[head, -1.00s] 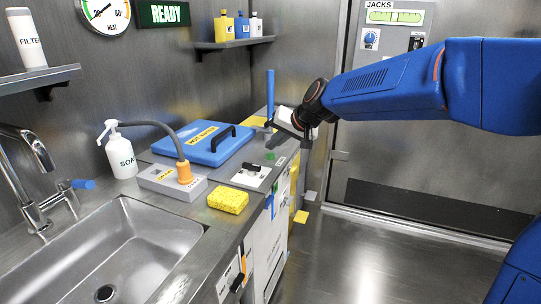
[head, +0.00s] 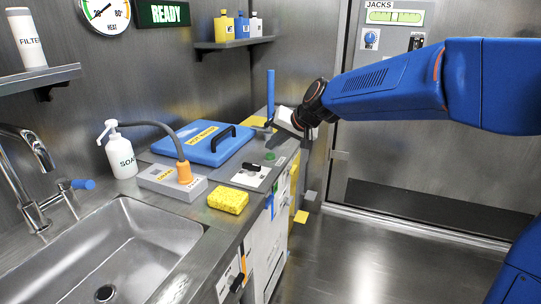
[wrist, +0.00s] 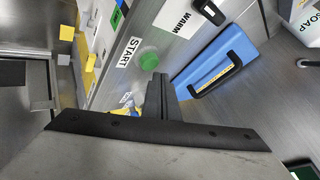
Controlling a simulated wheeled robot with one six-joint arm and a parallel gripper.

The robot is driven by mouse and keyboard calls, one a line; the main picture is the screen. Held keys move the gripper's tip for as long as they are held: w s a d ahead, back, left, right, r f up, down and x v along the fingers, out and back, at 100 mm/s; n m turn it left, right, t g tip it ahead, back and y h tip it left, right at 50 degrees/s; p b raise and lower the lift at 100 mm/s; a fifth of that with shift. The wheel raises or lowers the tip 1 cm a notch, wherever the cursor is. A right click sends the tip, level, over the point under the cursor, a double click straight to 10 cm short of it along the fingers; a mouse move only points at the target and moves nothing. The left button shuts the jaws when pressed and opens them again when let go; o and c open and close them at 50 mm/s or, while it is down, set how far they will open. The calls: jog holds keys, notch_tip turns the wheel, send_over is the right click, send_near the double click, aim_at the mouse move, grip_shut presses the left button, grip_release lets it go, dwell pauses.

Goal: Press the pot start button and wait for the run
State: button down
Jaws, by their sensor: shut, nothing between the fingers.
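The green start button (head: 270,156) sits on the counter near its front edge, right of the blue-lidded pot (head: 221,151). In the wrist view the round green button (wrist: 149,61) lies beside a START label (wrist: 129,52). My gripper (head: 279,139) is over the counter by the button, pointing down. In the wrist view its fingers (wrist: 160,90) are together and empty, just beside the button and seemingly apart from it.
A switch plate (head: 250,178), a yellow sponge (head: 228,199), a grey box with an orange plug (head: 173,182) and a soap bottle (head: 121,156) stand along the counter. A blue upright post (head: 270,93) rises behind my gripper. The floor at right is clear.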

aim_at(274, 159)
jog(key=shift+f, duration=0.15)
jog(key=shift+f, duration=0.25)
jog(key=shift+f, duration=0.5)
dwell(0.8)
jog(key=shift+r, duration=0.1)
dwell(0.4)
jog(key=shift+r, duration=0.85)
jog(key=shift+r, duration=0.1)
jog(key=shift+r, duration=2.4)
jog(key=shift+d, duration=0.1)
